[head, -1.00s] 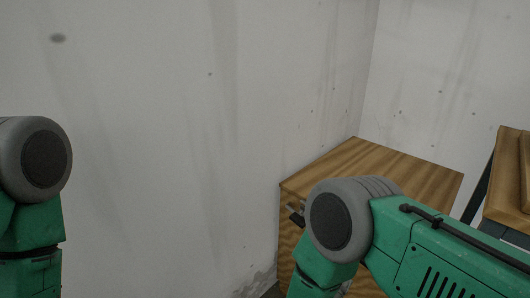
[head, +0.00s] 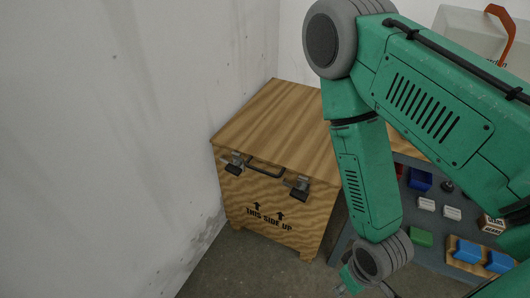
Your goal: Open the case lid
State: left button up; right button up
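The wooden case (head: 262,222), marked THIS SIDE UP, stands on the floor against the left wall. Its plank lid (head: 270,125) lies flat and shut. A left latch (head: 235,163) and a right latch (head: 299,187) sit at the lid's front edge, with a dark handle (head: 265,169) between them. I cannot tell whether the latches are fastened. My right arm hangs down in front of the case's right side and hides part of it. My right gripper (head: 352,281) is low at the bottom edge, right of the case and apart from it, mostly cut off. My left gripper is out of view.
To the right, partly behind my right arm, is a grey panel (head: 345,240) with blue, white and green parts. A pale container (head: 470,25) with an orange handle (head: 502,22) stands at the back right. The floor (head: 240,270) before the case is clear.

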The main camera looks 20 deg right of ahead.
aim_at(283, 126)
jog(key=l+z, duration=0.2)
jog(key=z, duration=0.3)
jog(key=i+l+z, duration=0.1)
jog(key=z, duration=0.4)
jog(key=i+l, duration=0.05)
jog(key=l, duration=0.05)
